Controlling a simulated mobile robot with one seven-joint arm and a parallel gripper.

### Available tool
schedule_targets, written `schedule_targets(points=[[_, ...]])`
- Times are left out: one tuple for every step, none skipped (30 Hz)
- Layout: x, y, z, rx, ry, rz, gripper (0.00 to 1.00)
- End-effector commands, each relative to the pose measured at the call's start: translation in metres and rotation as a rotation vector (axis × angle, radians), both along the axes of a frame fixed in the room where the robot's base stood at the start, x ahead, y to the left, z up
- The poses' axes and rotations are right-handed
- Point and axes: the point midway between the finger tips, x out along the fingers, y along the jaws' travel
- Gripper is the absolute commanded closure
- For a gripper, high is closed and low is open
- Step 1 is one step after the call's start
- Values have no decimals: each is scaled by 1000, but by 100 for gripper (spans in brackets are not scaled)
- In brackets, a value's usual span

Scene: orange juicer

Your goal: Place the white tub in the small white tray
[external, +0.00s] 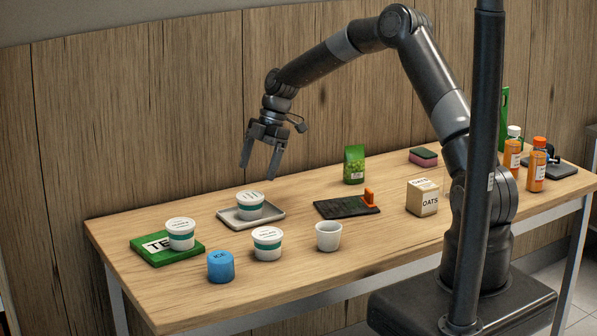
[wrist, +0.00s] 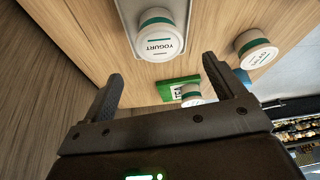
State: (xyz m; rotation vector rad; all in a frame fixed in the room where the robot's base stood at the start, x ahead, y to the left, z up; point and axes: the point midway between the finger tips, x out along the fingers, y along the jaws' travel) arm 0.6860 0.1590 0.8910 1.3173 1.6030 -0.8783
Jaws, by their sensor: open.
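A white tub with a green band (external: 250,207) stands upright in the small white tray (external: 276,214). In the wrist view this tub (wrist: 158,33) reads YOGURT, and the tray's edge (wrist: 127,18) shows beside it. A similar white tub (external: 181,234) stands on a green box (external: 150,250), and another white tub (external: 267,246) stands on the bare table in front of the tray. My gripper (external: 259,170) is open and empty, above the tray and its tub, fingers pointing down. In the wrist view the gap between the fingers (wrist: 162,70) is clear.
A blue can (external: 220,266) and a plain white cup (external: 328,236) stand near the front edge. A dark board with an orange piece (external: 345,207), a green packet (external: 354,164), an oats box (external: 422,198) and a sponge (external: 423,157) lie rightward. A wooden wall is behind.

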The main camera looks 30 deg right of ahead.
Motion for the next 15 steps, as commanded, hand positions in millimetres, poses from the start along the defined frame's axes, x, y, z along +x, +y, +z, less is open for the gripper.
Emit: schedule_targets(points=[[1,-4,10,1,-3,0,12],[1,-5,14,1,-3,0,12],[2,-7,19,0,-2,-1,12],[2,-9,22,0,-2,-1,12],[2,-10,25,0,-2,-1,12],[2,-11,28,0,-1,0,12],[2,-12,30,0,-1,0,12],[2,-13,31,0,0,0,12],[3,-13,33,0,0,0,12],[2,-13,33,0,0,0,12],[3,-13,34,0,0,0,12],[2,-13,34,0,0,0,12],[2,-14,35,-2,-1,-2,12],[1,-14,37,-5,-1,-5,12],[-1,-14,40,-12,-2,-15,12]])
